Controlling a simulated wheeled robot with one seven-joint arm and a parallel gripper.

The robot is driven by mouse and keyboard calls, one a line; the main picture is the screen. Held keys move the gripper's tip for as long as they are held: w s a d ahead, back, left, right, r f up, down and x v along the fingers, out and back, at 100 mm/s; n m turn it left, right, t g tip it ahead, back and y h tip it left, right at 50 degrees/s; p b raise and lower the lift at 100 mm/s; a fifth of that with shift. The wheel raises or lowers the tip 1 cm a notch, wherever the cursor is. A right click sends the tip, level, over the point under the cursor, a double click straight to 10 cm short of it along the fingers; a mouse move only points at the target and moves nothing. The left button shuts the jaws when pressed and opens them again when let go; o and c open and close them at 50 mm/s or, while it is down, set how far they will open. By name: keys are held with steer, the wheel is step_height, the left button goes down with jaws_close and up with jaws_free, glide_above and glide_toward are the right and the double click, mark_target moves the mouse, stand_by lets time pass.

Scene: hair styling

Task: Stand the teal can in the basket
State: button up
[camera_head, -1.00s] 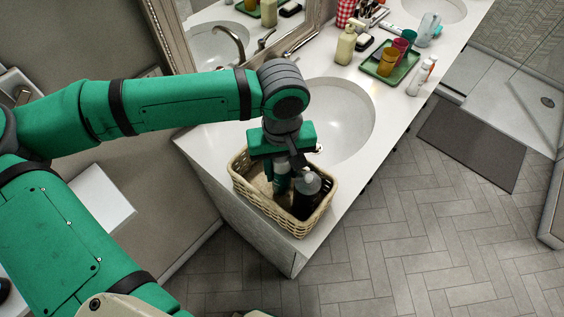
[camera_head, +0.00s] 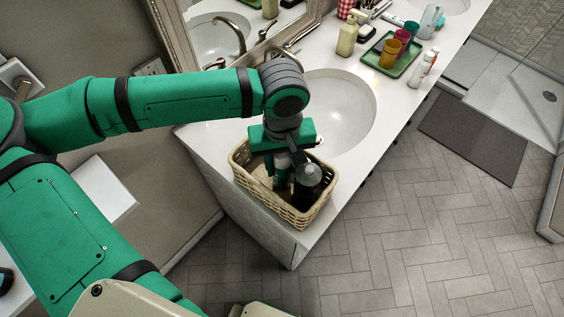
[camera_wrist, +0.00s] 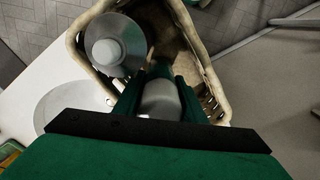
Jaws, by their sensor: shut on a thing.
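My gripper (camera_head: 282,165) points down into the wicker basket (camera_head: 240,177) at the counter's near corner. In the wrist view, my gripper (camera_wrist: 160,98) is shut on the teal can, whose pale grey top (camera_wrist: 161,100) shows between the fingers. The can looks upright inside the basket, left of a dark bottle with a grey top (camera_head: 308,184). That bottle also shows in the wrist view (camera_wrist: 110,45). The fingers hide much of the can, and I cannot tell whether its base touches the basket floor.
The sink (camera_head: 345,115) lies behind the basket. A green tray with cups (camera_head: 408,65), a soap pump (camera_head: 347,36) and white bottles (camera_head: 422,70) stand further back. The basket walls and the dark bottle are close around my gripper.

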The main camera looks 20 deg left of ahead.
steer(key=shift+f, duration=0.45)
steer(key=o, duration=1.3)
steer(key=shift+c, duration=0.2)
steer(key=shift+r, duration=5)
